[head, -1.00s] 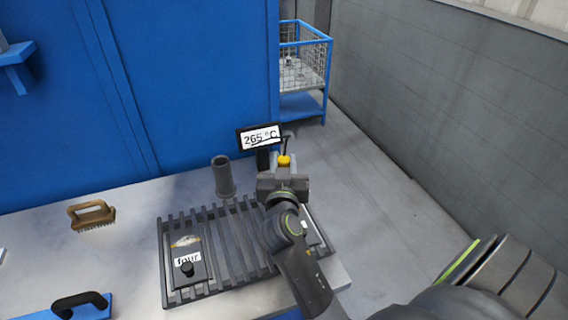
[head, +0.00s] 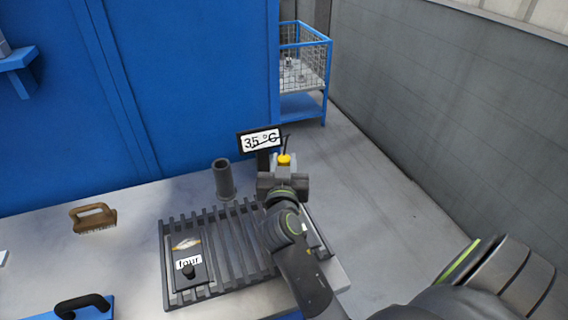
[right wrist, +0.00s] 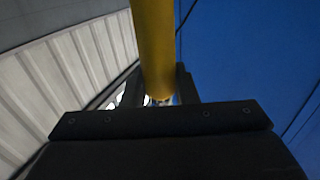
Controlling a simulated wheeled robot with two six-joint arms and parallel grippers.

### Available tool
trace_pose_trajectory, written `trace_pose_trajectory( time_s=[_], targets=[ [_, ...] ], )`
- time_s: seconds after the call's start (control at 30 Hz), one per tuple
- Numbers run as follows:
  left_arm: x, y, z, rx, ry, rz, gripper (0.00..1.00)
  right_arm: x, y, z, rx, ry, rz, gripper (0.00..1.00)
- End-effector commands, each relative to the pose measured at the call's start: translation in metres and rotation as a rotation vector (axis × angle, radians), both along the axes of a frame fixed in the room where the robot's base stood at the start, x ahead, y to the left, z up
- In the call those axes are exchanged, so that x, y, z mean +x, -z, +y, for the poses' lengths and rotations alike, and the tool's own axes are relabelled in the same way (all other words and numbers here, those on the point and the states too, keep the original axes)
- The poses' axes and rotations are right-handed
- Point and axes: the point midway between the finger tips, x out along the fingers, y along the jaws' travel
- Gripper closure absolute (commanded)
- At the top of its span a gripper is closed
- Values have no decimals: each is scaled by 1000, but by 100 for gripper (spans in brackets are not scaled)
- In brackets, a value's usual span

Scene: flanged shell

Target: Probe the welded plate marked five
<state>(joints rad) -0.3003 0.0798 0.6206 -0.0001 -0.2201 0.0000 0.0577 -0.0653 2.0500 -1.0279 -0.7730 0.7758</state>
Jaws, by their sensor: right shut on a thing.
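My right gripper (head: 284,172) is shut on a yellow probe (head: 284,159), above the right part of the slatted rack. The probe's yellow handle also shows in the right wrist view (right wrist: 154,45), between the fingers. A black cable runs from it towards the display (head: 260,141), which reads 35 °C. A dark plate marked "four" (head: 188,265) with a black knob and a weld streak lies on the rack's left part. A second plate, partly hidden by my right arm, lies at the rack's right end; its mark cannot be read. My left gripper is not in view.
The slatted rack (head: 228,243) stands on a pale bench. A dark upright tube (head: 223,180) stands behind it. A wooden brush (head: 94,218) and a black-handled tool (head: 82,305) lie to the left. A blue wire cage (head: 302,75) stands beyond on the floor.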

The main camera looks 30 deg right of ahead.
Motion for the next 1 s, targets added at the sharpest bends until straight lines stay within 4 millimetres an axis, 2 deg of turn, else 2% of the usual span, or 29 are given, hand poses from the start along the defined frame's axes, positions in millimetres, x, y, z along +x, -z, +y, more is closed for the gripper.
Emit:
trace_pose_trajectory(
  time_s=[0.03, 0.6, 1.0],
  targets=[
    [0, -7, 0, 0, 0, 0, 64, 0, -9, 0, 0, 0, -2, 100],
    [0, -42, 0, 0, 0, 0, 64, 0, -54, 0, 0, 0, -2, 100],
    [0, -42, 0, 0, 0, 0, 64, 0, -56, 0, 0, 0, -2, 100]
  ],
)
